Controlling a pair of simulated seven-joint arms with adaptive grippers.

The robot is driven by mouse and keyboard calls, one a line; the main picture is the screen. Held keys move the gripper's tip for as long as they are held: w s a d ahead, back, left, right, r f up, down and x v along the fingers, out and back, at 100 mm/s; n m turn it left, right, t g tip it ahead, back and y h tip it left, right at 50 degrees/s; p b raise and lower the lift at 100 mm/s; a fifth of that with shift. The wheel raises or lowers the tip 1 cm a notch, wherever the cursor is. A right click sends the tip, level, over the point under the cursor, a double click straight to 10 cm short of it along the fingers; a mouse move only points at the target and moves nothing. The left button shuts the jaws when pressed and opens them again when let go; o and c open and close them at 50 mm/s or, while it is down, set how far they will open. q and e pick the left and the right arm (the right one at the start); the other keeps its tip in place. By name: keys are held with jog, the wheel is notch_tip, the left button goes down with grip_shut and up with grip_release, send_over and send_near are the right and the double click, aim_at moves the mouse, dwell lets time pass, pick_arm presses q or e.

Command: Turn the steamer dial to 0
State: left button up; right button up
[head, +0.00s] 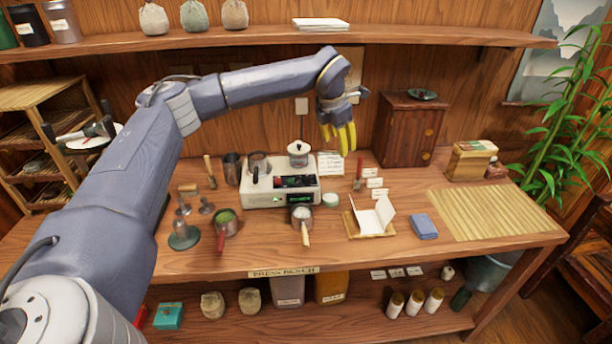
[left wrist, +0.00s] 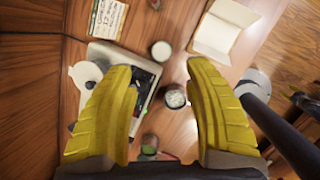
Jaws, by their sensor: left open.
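The steamer (head: 255,198) is a white box on the bench with a dark front panel (head: 294,181) and a small green display. A pot and a lidded pot stand on its top. The dial is too small to make out, and I cannot read its setting. My left gripper (head: 338,140) has yellow fingers and hangs above and to the right of the steamer, apart from it. In the left wrist view its fingers (left wrist: 157,66) are spread with nothing between them. The steamer (left wrist: 105,52) shows there partly behind the left finger.
A small pan (head: 302,214) stands in front of the steamer, with a white jar (head: 330,200) beside it. A wooden cabinet (head: 407,130) stands at the back right. An upper shelf (head: 280,38) runs above my arm.

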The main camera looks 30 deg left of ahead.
aim_at(306, 176)
pick_arm(q)
jog(key=a+f+m+g+y, duration=0.1)
jog(key=a+f+m, duration=0.2)
jog(key=f, duration=0.2)
jog(key=s+a+f+m+g+y, duration=0.1)
jog(key=a+f+m+g+y, duration=0.1)
jog(key=f, duration=0.3)
jog(key=a+f+m+g+y, duration=0.1)
jog(key=a+f+m, duration=0.3)
jog(key=f+m, duration=0.1)
jog(key=shift+s+a+f+g, duration=0.2)
jog(key=shift+s+a+g, duration=0.1)
jog(key=shift+a+g, duration=0.1)
dwell(0.5)
jog(key=shift+c, duration=0.5)
jog(key=shift+y, duration=0.3)
grip_shut()
